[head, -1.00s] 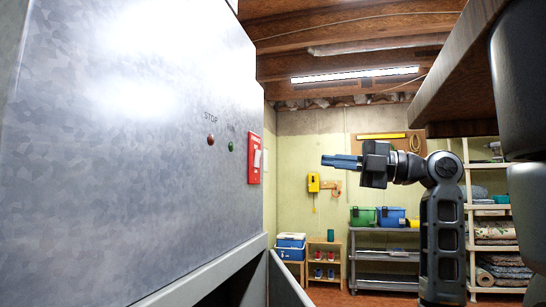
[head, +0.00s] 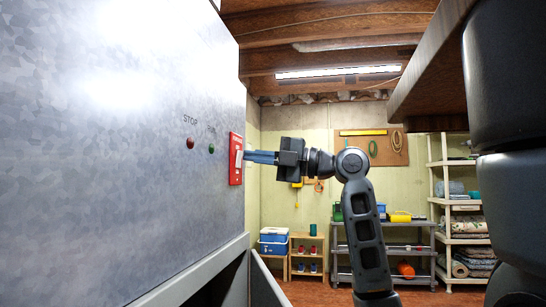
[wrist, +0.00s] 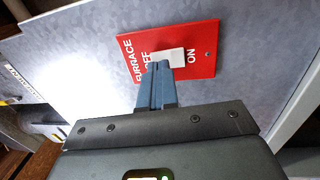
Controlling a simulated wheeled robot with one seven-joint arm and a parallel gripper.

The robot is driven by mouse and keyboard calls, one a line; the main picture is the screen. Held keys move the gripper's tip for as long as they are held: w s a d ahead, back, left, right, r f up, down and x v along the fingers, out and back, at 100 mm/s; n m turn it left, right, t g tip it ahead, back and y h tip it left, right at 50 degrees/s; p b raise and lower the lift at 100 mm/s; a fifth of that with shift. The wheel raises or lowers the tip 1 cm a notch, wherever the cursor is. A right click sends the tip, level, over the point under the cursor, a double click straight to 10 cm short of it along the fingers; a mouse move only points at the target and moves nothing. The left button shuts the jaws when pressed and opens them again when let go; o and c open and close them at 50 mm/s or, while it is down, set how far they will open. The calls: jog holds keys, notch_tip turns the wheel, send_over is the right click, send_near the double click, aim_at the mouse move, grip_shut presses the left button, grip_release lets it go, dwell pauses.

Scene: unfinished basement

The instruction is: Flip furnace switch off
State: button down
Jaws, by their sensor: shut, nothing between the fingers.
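The red furnace switch plate (head: 236,170) is on the grey metal panel in the head view, with a white toggle (head: 240,158) standing out from it. In the wrist view the plate (wrist: 198,52) reads FURNACE, with OFF on the left and ON on the right. The white toggle (wrist: 171,57) sits between the words, partly hidden by my fingers. My gripper (head: 246,156) is shut and empty, its blue fingertips at the toggle. In the wrist view the fingertips (wrist: 163,66) overlap the toggle's lower left edge; I cannot tell whether they touch it.
The grey panel (head: 110,150) fills the left side, with a red STOP button (head: 190,143) and a green button (head: 211,149) left of the plate. A wooden surface (head: 425,65) overhangs at upper right. Shelves (head: 460,215) stand at the back.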

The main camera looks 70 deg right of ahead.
jog(key=shift+w, duration=0.3)
jog(key=shift+w+a+r+b, duration=0.1)
jog(key=shift+w+b, duration=0.1)
jog(key=shift+b, duration=0.25)
